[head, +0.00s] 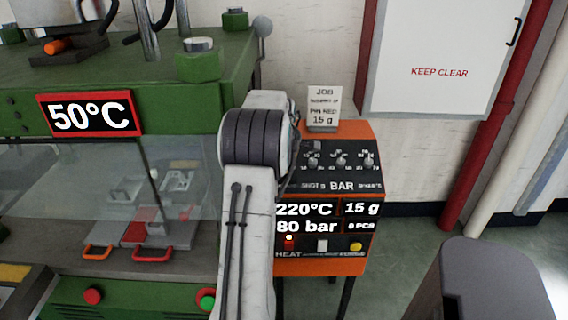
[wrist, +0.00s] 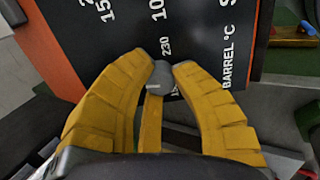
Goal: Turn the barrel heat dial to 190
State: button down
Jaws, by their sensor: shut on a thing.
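The barrel heat dial (wrist: 161,76) is a small grey knob on a black panel in the wrist view, beside the printed words "BARREL °C". My gripper (wrist: 162,70) has its yellow fingers closed around the knob, one on each side. A light mark shows at the knob's lower left edge. The number 230 is printed just above the knob; other scale numbers are partly covered by the fingers. In the head view the orange control box (head: 325,262) has a display (head: 305,210) reading 220°C.
Other knobs (head: 341,160) sit on the box's black top panel. A green press (head: 180,100) with a 50°C display (head: 90,113) and clear guard stands left.

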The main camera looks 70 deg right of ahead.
jog(key=shift+f+n, duration=0.2)
jog(key=shift+n, duration=0.4)
jog(key=c, duration=1)
grip_release()
jog(key=shift+r, duration=0.1)
jog(key=shift+r, duration=0.15)
jog(key=v, duration=1.1)
jog(key=shift+s+a+r, duration=0.1)
jog(key=shift+a+r, duration=0.1)
jog(key=shift+r, duration=0.1)
